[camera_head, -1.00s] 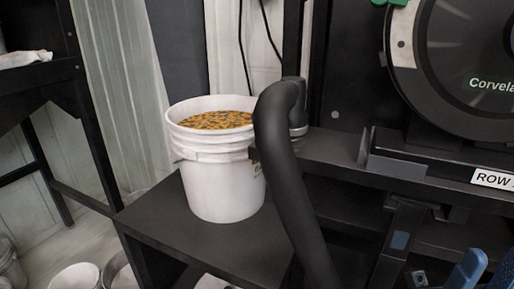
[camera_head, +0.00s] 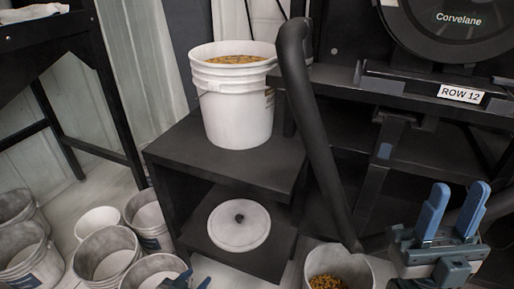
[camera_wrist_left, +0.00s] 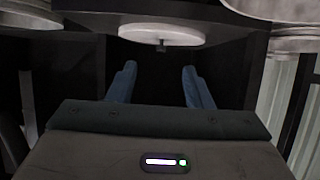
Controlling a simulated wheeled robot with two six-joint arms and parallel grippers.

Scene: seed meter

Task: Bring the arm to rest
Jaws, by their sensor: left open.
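My left gripper (camera_head: 190,281) shows at the bottom edge of the head view, mostly cut off, in front of the low black shelf. In the left wrist view its two blue fingers (camera_wrist_left: 159,85) stand wide apart with nothing between them. My right gripper (camera_head: 453,208) is at the lower right of the head view, its blue fingers pointing up and apart, with nothing between them.
A white bucket of seed (camera_head: 238,103) stands on the black stand (camera_head: 220,160). A round lid (camera_head: 239,232) lies on its lower shelf. Several buckets (camera_head: 107,256) stand at lower left; another holding seed (camera_head: 318,262) is at bottom centre. A black hose (camera_head: 320,140) runs down past the stand.

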